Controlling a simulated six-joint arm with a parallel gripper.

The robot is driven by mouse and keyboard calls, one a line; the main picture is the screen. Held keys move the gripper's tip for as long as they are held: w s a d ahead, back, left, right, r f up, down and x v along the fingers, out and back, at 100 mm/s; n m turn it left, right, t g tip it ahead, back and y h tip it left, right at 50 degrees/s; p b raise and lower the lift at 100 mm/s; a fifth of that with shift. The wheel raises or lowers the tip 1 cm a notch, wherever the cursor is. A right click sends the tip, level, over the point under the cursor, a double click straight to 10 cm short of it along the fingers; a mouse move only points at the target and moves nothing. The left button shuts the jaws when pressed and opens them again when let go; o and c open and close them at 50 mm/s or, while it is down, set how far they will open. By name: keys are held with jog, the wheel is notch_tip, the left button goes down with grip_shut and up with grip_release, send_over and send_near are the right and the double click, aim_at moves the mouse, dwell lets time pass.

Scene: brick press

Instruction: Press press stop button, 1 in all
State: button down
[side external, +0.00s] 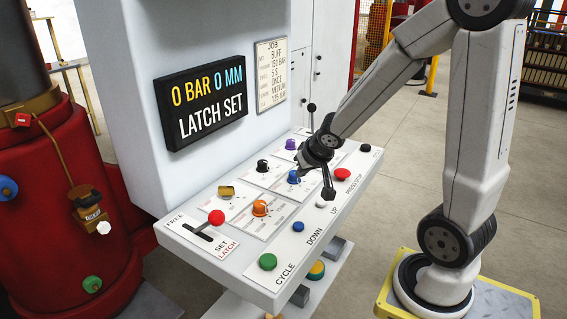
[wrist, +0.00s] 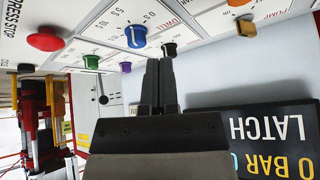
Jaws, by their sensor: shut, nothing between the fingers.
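The press stop button (side external: 342,174) is a red mushroom button on the sloped white panel, beside the words PRESS STOP. It also shows at the upper left of the wrist view (wrist: 45,42), off to the side of my fingers. My gripper (side external: 328,193) is shut and empty, its fingers pointing down over the panel. In the side view its tips appear close to the white UP button (side external: 321,204), left of the red button. I cannot tell how high the tips are above the panel. No contact with the red button is visible.
The front row also has a green CYCLE button (side external: 267,262), a blue DOWN button (side external: 298,226) and a black button (side external: 365,148). Behind are several knobs, a red-knobbed lever (side external: 216,217) and a black-knobbed lever (side external: 311,108). The display (side external: 201,103) reads 0 BAR, 0 MM, LATCH SET.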

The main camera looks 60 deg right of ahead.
jog(key=d+r+m+t+h, duration=0.1)
jog(key=d+r+m+t, duration=0.2)
jog(key=d, duration=0.7)
jog(key=r+m, duration=0.1)
jog(key=m, duration=0.4)
send_over(340, 168)
jog(key=s+a, duration=0.1)
jog(key=s, duration=0.1)
jog(key=shift+w+r+g, duration=0.1)
jog(key=shift+g, duration=0.3)
jog(key=shift+f, duration=0.25)
jog(key=shift+f, duration=4.15)
jog(key=shift+f, duration=0.95)
jog(key=shift+a+r, duration=0.1)
jog(key=shift+r, duration=0.85)
